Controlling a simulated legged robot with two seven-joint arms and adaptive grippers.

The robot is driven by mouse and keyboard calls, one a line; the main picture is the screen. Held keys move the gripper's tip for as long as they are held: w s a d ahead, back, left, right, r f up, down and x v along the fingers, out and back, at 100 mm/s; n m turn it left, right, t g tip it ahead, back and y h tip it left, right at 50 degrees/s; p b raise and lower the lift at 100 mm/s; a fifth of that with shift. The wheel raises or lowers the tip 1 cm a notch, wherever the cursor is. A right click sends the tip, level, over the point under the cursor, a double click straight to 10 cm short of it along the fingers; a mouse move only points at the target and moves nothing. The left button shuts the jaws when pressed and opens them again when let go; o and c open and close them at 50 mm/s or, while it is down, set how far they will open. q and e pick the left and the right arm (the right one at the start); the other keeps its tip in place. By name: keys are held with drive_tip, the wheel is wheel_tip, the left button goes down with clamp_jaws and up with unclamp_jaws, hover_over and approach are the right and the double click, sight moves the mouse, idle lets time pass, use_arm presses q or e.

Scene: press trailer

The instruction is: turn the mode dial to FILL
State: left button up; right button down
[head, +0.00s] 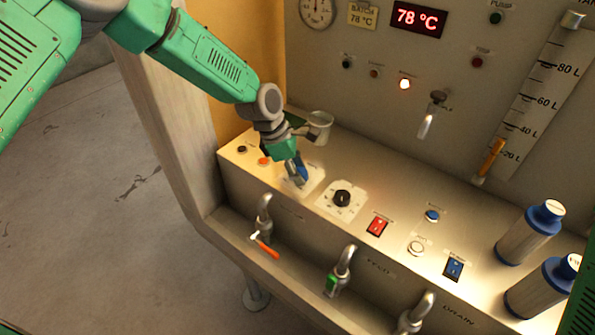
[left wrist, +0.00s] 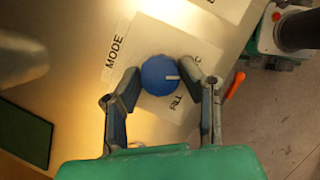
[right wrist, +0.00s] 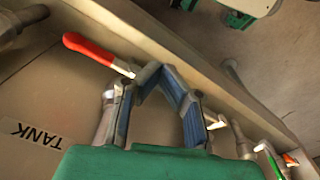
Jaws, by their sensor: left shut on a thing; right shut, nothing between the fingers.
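The blue mode dial (left wrist: 158,74) sits on a white plate (left wrist: 150,40) marked MODE. Its white pointer line points to the right in the left wrist view, between the FILL label (left wrist: 176,102) at lower right and a partly hidden label at upper right. My left gripper (left wrist: 158,77) is shut on the dial, one finger on each side. In the head view my left gripper (head: 300,178) reaches down onto the dial and hides most of it. My right gripper (right wrist: 167,72) is shut and empty near a red-handled valve (right wrist: 88,48); it is out of the head view.
A black dial (head: 342,198) is right of the mode dial, then a red switch (head: 377,226) and a blue switch (head: 453,268). A metal cup (head: 319,127) stands behind my left gripper. Taps line the front, one with an orange handle (head: 266,248). Blue-capped bottles (head: 528,233) stand at right.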

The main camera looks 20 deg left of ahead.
use_arm(q)
drive_tip(key=m, duration=0.2)
drive_tip(key=m+g+b, duration=0.1)
drive_tip(key=m, duration=0.1)
drive_tip(key=m+g, duration=0.1)
drive_tip(key=m, duration=0.1)
drive_tip(key=shift+w+d+b, duration=0.15)
drive_tip(key=shift+w+b, duration=0.1)
drive_tip(key=shift+b, duration=0.05)
drive_tip(key=m+g+b, duration=0.1)
drive_tip(key=m, duration=0.2)
drive_tip(key=m+g+y, duration=0.1)
drive_tip(key=m, duration=0.2)
drive_tip(key=shift+b, duration=0.4)
drive_tip(key=shift+r, duration=0.1)
drive_tip(key=o, duration=1.1)
drive_tip(key=shift+o, duration=0.2)
drive_tip(key=shift+d+g, duration=0.1)
drive_tip(key=shift+g, duration=0.2)
